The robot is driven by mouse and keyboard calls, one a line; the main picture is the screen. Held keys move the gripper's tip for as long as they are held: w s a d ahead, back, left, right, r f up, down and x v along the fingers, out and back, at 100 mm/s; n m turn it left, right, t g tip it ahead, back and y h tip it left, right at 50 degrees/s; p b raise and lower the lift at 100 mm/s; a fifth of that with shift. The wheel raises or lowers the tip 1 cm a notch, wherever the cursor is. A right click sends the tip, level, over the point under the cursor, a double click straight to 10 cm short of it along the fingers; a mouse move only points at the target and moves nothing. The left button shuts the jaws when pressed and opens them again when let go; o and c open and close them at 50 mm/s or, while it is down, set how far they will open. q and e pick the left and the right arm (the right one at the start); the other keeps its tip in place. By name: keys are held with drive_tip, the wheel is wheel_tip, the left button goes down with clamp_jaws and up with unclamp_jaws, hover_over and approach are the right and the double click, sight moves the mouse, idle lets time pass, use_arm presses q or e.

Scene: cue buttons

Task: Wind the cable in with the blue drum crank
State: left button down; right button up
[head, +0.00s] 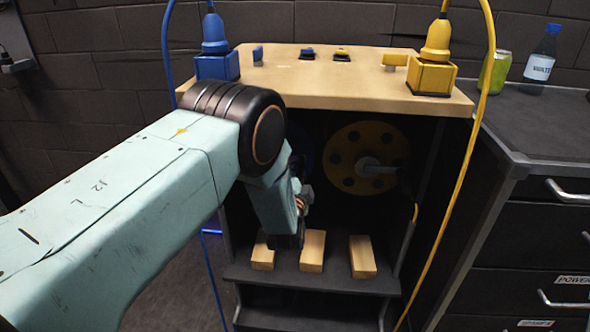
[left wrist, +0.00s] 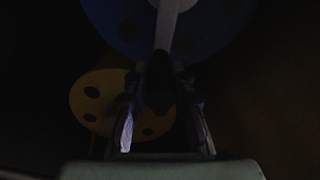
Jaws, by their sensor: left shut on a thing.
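The blue drum (left wrist: 207,28) fills the top of the left wrist view; in the head view my left arm hides most of it. Its pale crank (left wrist: 166,25) runs down between the fingers of my left gripper (left wrist: 162,105), which is shut on it; the exact contact is dark. In the head view my left gripper (head: 300,200) reaches into the dark cabinet bay, partly hidden by my arm. The blue cable (head: 166,45) loops by the blue plug (head: 214,32) and hangs down at the left, partly behind my arm. My right gripper is not in view.
The yellow drum (head: 350,140) with its grey crank is right of the blue one. A yellow cable (head: 470,150) hangs at the right. Several wooden blocks (head: 313,250) stand on the lower shelf. A can (head: 498,72) and bottle (head: 541,55) stand on the right cabinet.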

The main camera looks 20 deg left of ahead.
use_arm(q)
drive_tip(key=shift+s+d+f, duration=0.15)
drive_tip(key=shift+d+f, duration=0.05)
drive_tip(key=shift+f, duration=0.75)
drive_tip(key=c, duration=1.5)
unclamp_jaws()
drive_tip(key=o, duration=0.4)
drive_tip(key=shift+a+r, duration=0.1)
drive_tip(key=shift+r, duration=0.15)
drive_tip(key=v, duration=1.1)
drive_tip(key=shift+s, duration=0.4)
